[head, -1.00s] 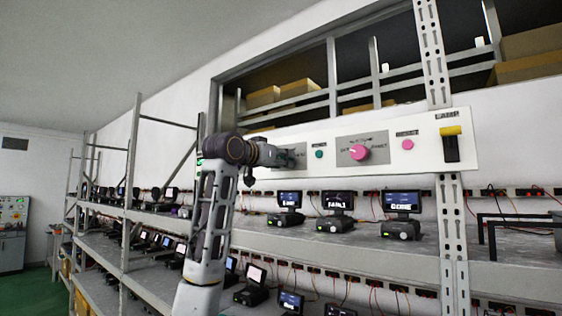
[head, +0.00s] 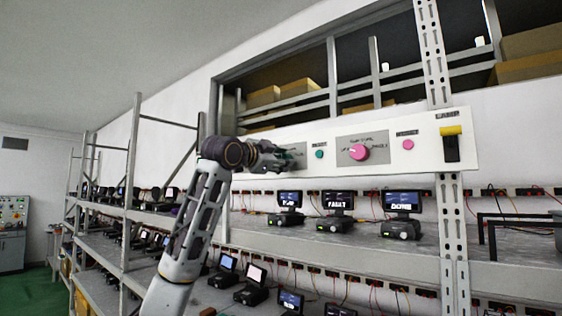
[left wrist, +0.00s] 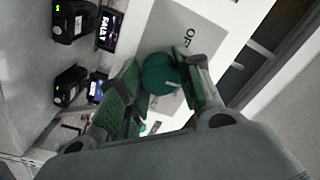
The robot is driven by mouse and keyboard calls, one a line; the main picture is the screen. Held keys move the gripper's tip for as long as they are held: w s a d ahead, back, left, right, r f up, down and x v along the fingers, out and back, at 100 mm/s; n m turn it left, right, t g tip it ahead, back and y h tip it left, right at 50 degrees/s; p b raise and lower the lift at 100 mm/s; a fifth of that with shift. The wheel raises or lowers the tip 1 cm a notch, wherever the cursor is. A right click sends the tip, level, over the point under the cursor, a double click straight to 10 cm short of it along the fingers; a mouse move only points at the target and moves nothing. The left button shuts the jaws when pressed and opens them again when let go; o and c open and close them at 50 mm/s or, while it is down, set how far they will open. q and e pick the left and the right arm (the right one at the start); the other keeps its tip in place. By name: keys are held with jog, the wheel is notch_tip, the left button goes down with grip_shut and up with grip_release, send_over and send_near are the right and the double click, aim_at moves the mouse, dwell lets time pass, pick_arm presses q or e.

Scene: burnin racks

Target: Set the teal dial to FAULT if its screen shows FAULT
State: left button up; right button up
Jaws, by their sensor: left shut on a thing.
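The teal dial (left wrist: 158,75) is round, with a pale pointer line, and sits on a grey plate of the white panel. My left gripper (head: 287,158) is at the left end of this panel and mostly hides the dial in the head view. In the left wrist view my left gripper (left wrist: 163,95) has its green-padded fingers on either side of the dial, shut on it. The dial's labels are mostly covered, so its setting cannot be read. Below the panel, the middle screen (head: 338,200) reads FAULT. The left screen (head: 290,199) is hard to read. My right gripper is not in view.
The white panel (head: 375,171) also has a teal button (head: 319,154), a pink dial (head: 359,152), a pink button (head: 408,145) and a yellow-handled lever (head: 451,131). A right screen (head: 402,201) reads DONE. A perforated post (head: 452,230) stands at the right.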

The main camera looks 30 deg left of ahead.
pick_arm(q)
jog(key=shift+m, duration=0.6)
jog(key=shift+f, duration=0.1)
jog(key=o, duration=1)
jog(key=shift+o, duration=0.2)
jog(key=s, duration=1.2)
jog(key=shift+a+f, duration=0.15)
jog(key=shift+a, duration=0.25)
